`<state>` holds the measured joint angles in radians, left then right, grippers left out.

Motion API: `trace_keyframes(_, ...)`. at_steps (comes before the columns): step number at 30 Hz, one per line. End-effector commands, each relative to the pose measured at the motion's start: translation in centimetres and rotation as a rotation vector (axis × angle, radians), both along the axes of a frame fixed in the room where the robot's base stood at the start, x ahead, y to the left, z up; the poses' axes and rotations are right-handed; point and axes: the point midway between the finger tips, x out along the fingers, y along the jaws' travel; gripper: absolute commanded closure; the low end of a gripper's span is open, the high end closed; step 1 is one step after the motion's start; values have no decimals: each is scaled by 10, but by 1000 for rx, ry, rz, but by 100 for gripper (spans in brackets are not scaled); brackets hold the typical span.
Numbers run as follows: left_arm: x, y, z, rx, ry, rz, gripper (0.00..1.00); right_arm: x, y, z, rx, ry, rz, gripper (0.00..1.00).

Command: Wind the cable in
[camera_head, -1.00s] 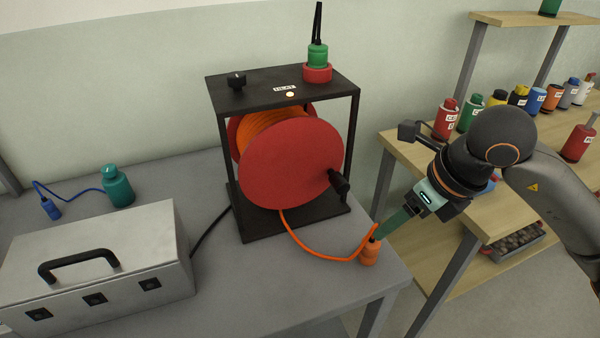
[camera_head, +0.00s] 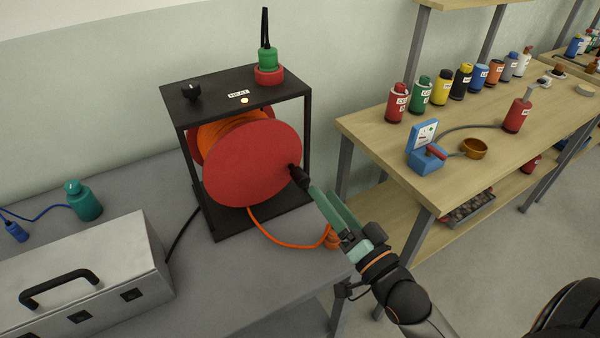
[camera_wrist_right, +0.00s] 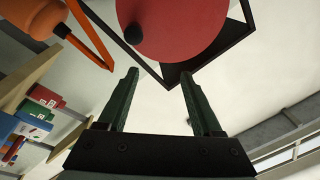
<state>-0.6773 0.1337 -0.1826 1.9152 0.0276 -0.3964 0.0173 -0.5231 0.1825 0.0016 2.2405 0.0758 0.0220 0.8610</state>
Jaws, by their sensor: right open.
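A cable reel with a red disc (camera_head: 252,165) stands in a black frame (camera_head: 167,90) on the grey table. Orange cable (camera_head: 230,131) is wound behind the disc. Its loose end (camera_head: 270,240) runs down over the table to an orange plug (camera_head: 332,238), partly hidden by my right gripper. A black crank handle (camera_head: 298,177) sticks out from the disc's right side. My right gripper (camera_head: 324,200) is open, its green fingertips close to the handle; contact cannot be told. My left gripper is not in view.
A black knob, lit lamp and green plug in a red socket (camera_head: 268,75) top the frame. A wooden bench (camera_head: 380,140) with bottles is at right.

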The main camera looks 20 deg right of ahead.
Motion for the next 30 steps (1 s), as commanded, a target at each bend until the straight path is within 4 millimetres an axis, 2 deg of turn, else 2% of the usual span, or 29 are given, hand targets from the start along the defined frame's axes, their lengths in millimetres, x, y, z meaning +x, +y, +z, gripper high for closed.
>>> trace_keyframes(1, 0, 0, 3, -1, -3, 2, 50, -5, -3, -18, 63, 78, -13, 33)
trace_keyframes(3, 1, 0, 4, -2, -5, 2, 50, -9, -4, -33, 119, 141, -21, 33)
trace_keyframes(6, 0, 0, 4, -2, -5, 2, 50, -10, -5, -42, 151, 178, -25, 33)
trace_keyframes(11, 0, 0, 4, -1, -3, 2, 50, 5, -3, -41, 151, 176, -23, 33)
trace_keyframes(24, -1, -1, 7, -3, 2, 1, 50, 78, 3, -41, 146, 172, -23, 33)
trace_keyframes(30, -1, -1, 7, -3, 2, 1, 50, 103, 5, -41, 147, 174, -23, 33)
